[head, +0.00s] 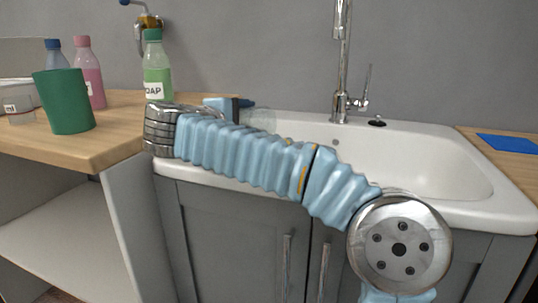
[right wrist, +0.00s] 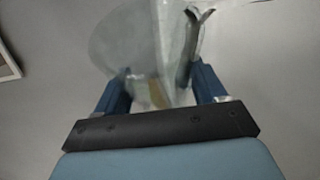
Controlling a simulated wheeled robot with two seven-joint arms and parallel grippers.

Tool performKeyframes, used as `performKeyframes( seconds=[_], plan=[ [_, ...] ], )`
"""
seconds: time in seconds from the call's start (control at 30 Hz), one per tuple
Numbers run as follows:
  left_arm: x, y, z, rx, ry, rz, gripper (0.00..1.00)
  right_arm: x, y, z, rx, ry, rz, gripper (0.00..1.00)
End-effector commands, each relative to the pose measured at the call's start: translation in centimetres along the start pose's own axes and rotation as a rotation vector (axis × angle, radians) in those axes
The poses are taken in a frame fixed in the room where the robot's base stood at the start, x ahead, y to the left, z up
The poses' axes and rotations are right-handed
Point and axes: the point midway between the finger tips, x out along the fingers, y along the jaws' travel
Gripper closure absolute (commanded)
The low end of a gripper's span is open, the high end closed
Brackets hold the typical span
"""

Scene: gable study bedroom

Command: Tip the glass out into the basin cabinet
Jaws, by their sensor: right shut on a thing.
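My right arm reaches in from the lower right across the front of the white basin (head: 470,185), which is set on a grey cabinet (head: 245,235). My right gripper (head: 243,104) is at the basin's left back part, partly hidden behind my own wrist. It is shut on a clear glass (head: 263,119), which shows faintly over the basin's left side. In the right wrist view the glass (right wrist: 125,45) sits between the blue fingers of the gripper (right wrist: 160,82). Its exact tilt and contents are hard to make out. My left gripper is not in view.
A chrome tap (head: 341,75) stands behind the basin. On the wooden counter (head: 100,145) at left are a green cup (head: 65,102), a soap bottle (head: 157,70), a pink bottle (head: 90,75) and a blue bottle (head: 56,54). A blue cloth-like item (head: 508,143) lies at right.

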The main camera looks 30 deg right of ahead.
Motion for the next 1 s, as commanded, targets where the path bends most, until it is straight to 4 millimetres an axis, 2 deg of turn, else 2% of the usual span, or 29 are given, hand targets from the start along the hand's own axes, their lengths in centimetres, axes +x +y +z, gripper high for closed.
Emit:
performKeyframes(
  seconds=[1.0],
  plan=[
    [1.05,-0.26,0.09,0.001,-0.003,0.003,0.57,-0.28,0.72,0.43,0.113,0.017,0.049,0.68]
  ],
)
